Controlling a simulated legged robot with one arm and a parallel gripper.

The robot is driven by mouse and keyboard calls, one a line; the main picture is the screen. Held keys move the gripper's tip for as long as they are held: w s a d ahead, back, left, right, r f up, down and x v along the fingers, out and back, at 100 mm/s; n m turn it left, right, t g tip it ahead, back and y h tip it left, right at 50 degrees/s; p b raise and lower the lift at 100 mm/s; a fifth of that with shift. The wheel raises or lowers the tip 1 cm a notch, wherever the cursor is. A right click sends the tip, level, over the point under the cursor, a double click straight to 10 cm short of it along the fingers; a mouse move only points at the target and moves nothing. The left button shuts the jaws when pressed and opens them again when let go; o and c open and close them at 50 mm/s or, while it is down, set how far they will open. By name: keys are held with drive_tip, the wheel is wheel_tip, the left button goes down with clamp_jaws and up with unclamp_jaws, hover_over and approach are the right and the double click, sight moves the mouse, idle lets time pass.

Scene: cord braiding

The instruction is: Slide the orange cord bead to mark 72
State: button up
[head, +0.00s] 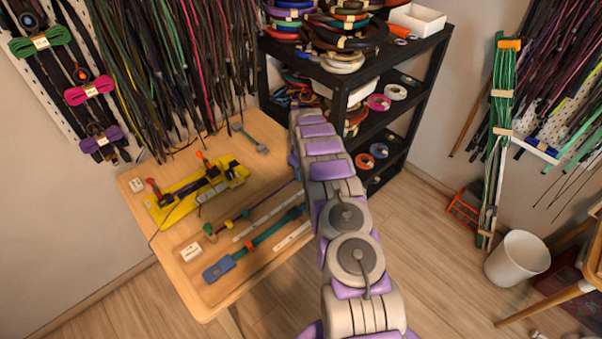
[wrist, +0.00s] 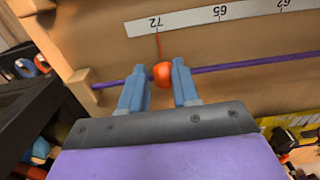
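In the wrist view, the orange bead (wrist: 163,73) sits on a taut purple cord (wrist: 235,65). A thin red line (wrist: 159,45) runs from the printed 72 on the white scale (wrist: 205,16) down toward the bead, which lies about in line with it. My gripper (wrist: 160,80) has one blue finger on each side of the bead. The right finger looks close to or touching it; a small gap shows on the left, so the fingers look open around it. In the head view, my arm hides the gripper, and I cannot pick out the bead.
The wooden table (head: 225,300) in the head view holds a yellow tool (head: 180,205), a blue tool with a teal strap (head: 220,270) and white strips. A black shelf (head: 340,90) with cord coils stands behind. A white bin (head: 517,258) stands on the floor at right.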

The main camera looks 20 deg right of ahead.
drive_tip(key=o, duration=0.3)
drive_tip(key=shift+d, duration=0.1)
drive_tip(key=shift+r, duration=0.1)
wheel_tip(320, 180, up, 17)
drive_tip(key=p, duration=0.2)
drive_tip(key=shift+p, duration=0.4)
